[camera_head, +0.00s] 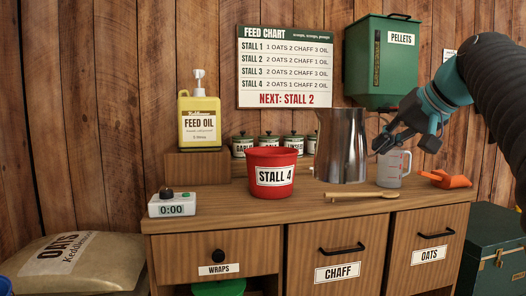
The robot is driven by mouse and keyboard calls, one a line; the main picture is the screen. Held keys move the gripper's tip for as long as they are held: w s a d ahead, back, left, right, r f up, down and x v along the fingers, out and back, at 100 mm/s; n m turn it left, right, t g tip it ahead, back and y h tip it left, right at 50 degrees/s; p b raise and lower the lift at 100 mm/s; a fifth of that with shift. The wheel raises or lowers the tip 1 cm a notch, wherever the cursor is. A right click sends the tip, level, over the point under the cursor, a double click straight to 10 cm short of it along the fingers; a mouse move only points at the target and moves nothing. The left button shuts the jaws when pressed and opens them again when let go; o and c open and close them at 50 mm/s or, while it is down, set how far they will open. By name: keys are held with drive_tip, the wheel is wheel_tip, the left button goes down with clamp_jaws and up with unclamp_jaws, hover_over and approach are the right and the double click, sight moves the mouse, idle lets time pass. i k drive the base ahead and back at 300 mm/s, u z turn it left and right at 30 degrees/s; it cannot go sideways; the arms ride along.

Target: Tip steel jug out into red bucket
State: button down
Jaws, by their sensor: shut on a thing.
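The steel jug (341,150) is tall, shiny and upright, at the right of the counter's middle. My gripper (382,142) comes in from the right and is shut on the jug's handle side; its fingers hide much of the handle. Whether the jug's base touches the counter or is slightly raised, I cannot tell. The red bucket (271,158), labelled STALL 4, stands upright on the counter to the left of the jug, with a gap between them. The insides of the jug and bucket are not visible.
A clear measuring cup (393,170), an orange scoop (447,180) and a wooden utensil (361,194) lie close to the jug. Several lidded tins (293,146) stand behind the bucket. A feed oil bottle (199,122) and a timer (171,204) are left. A green pellets bin (383,70) hangs above.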

sight(271, 169)
drive_tip(key=z, duration=0.05)
drive_tip(key=i, duration=1.35)
